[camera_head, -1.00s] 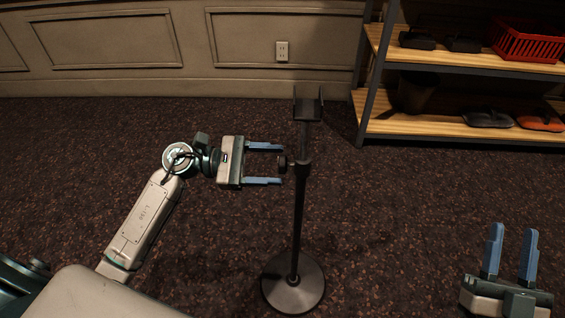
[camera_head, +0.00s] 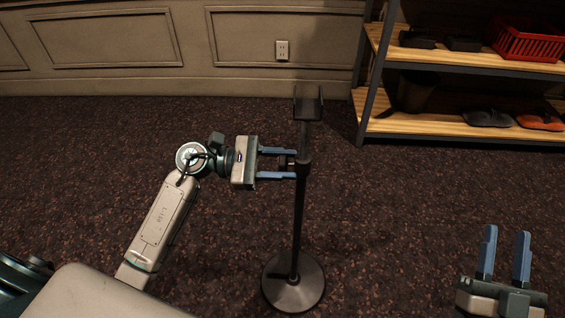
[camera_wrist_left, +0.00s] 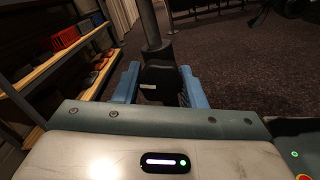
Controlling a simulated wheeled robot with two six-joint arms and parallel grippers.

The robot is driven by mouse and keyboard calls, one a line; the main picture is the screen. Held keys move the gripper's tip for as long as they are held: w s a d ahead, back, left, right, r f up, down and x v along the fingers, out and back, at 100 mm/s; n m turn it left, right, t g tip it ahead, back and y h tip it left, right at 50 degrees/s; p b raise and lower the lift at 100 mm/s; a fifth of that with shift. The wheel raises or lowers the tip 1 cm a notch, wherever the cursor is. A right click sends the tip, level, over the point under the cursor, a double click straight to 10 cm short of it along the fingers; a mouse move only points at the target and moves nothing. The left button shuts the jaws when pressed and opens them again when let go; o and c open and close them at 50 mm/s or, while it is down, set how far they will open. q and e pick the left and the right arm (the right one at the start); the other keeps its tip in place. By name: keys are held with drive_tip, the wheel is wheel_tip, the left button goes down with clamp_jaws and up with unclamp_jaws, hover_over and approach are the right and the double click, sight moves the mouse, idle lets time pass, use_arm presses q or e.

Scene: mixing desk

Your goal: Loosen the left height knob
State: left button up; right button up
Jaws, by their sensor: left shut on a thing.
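A black stand with a round base (camera_head: 293,282) and an upright pole (camera_head: 299,220) stands on the carpet in the head view. A cradle-like top (camera_head: 307,104) sits on the pole. The dark height knob (camera_head: 284,161) sticks out from the left of the pole's collar. My left gripper (camera_head: 285,164) reaches in from the left with its blue fingers on both sides of the knob and is shut on it. In the left wrist view the dark knob (camera_wrist_left: 158,82) fills the space between the fingers, with the pole (camera_wrist_left: 150,25) behind. My right gripper (camera_head: 504,254) is open, empty, at lower right.
A shelf with wooden boards (camera_head: 440,125) stands at the back right, holding a red basket (camera_head: 527,42) and several dark items, plus an orange one (camera_head: 540,122). A panelled wall (camera_head: 180,50) is behind. The carpet around the stand is clear.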

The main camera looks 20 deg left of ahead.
use_arm(q)
drive_tip(key=shift+n, duration=1.9)
use_arm(e)
drive_tip(key=shift+w+f+g, duration=0.25)
drive_tip(key=shift+f+g, duration=0.65)
drive_tip(key=shift+f, duration=0.3)
use_arm(q)
drive_tip(key=o, duration=1)
drive_tip(key=shift+a, duration=0.1)
drive_tip(key=v, duration=1)
drive_tip(key=shift+s+a, duration=0.15)
drive_tip(key=shift+a, duration=0.15)
use_arm(e)
drive_tip(key=shift+s+r+t, duration=0.15)
drive_tip(key=shift+r+t, duration=0.3)
drive_tip(key=shift+r, duration=0.2)
drive_tip(key=shift+s+r+t, duration=0.15)
drive_tip(key=shift+r+t, duration=0.3)
drive_tip(key=shift+r, duration=0.2)
